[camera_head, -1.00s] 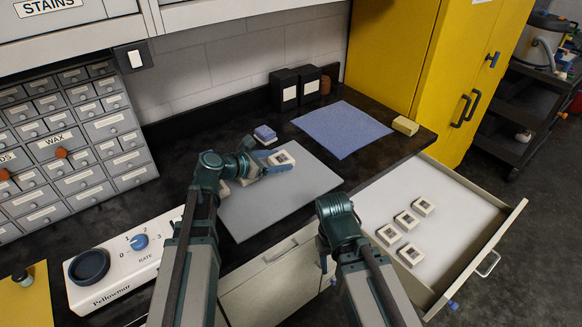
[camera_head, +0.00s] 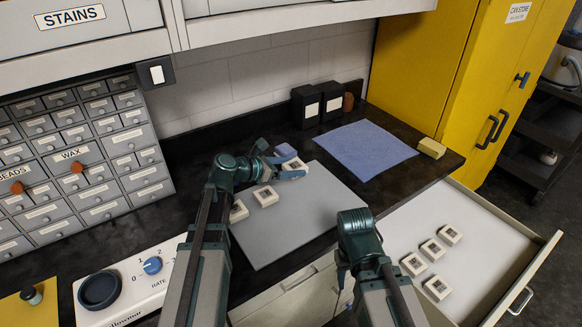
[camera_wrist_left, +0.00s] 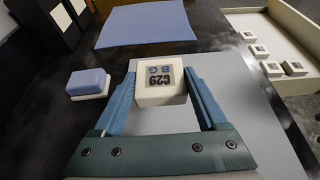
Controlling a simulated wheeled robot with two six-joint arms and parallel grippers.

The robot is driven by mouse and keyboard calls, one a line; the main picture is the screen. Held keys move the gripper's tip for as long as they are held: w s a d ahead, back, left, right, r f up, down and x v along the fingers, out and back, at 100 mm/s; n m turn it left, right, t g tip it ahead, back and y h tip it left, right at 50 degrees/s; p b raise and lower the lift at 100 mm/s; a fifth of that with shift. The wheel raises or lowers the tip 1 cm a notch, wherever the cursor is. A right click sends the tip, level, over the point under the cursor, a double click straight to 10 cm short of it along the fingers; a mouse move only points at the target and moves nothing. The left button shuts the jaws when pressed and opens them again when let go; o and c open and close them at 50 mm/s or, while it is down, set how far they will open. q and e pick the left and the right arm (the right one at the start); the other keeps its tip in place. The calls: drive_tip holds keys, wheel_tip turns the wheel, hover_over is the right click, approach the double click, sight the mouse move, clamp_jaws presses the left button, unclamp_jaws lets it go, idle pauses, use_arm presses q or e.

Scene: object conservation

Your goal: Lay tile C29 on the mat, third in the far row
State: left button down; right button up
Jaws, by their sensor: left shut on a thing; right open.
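My left gripper (camera_head: 292,174) is shut on a white tile (camera_head: 297,165) at the far edge of the grey mat (camera_head: 310,215). In the left wrist view the tile (camera_wrist_left: 161,82) sits between both blue fingers and reads C29. I cannot tell whether it touches the mat. Two white tiles, one nearer (camera_head: 238,211) and one farther (camera_head: 266,197), lie along the mat's left side, in line towards the held tile. My right gripper (camera_head: 344,277) is open, low beside the counter's front edge, mostly hidden by its arm.
A blue-and-white block (camera_head: 284,151) stands just behind the held tile. A blue cloth (camera_head: 365,150) and a yellow block (camera_head: 431,148) lie farther right. The open drawer (camera_head: 475,215) holds several tiles. The mat's middle and right are clear.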

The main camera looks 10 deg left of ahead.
sight(291, 189)
use_arm(q)
drive_tip(key=shift+f+b, duration=2.5)
drive_tip(key=shift+f, duration=0.3)
use_arm(e)
drive_tip(key=shift+f, duration=2.8)
use_arm(q)
drive_tip(key=shift+f, duration=0.3)
use_arm(e)
drive_tip(key=shift+f, duration=0.25)
